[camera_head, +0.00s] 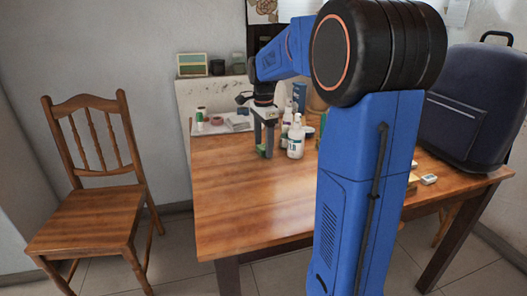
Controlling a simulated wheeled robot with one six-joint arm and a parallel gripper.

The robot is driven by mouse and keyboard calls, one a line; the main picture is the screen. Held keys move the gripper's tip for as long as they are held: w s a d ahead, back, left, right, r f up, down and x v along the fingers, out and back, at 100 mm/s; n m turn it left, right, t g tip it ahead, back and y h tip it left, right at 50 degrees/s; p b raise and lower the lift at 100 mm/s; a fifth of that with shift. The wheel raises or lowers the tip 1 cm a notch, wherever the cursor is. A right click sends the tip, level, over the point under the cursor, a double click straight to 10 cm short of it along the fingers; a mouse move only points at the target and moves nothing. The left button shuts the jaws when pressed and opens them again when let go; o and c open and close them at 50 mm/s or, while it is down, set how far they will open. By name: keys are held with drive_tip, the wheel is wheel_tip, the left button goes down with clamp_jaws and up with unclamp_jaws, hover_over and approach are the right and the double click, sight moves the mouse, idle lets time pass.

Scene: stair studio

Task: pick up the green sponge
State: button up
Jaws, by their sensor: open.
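A small green object, which looks like the green sponge (261,151), is on the wooden table (235,205) near its back edge. My gripper (264,150) points down right at it, with the fingers around or just in front of it; I cannot tell which. The fingers are open. Part of the green object is hidden by the fingers.
A white bottle (296,141) stands close to the right of my gripper. A tray (237,124) with small items is behind to the left. A dark suitcase (465,105) is on the table's right. The table's front left is clear. A wooden chair (88,215) stands left.

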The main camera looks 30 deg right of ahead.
sight(264, 147)
drive_tip(key=shift+f, duration=0.1)
drive_tip(key=c, duration=1.1)
wheel_tip(264, 147, up, 10)
drive_tip(key=shift+o, duration=1.1)
drive_tip(key=shift+c, duration=0.8)
drive_tip(key=shift+s, duration=0.15)
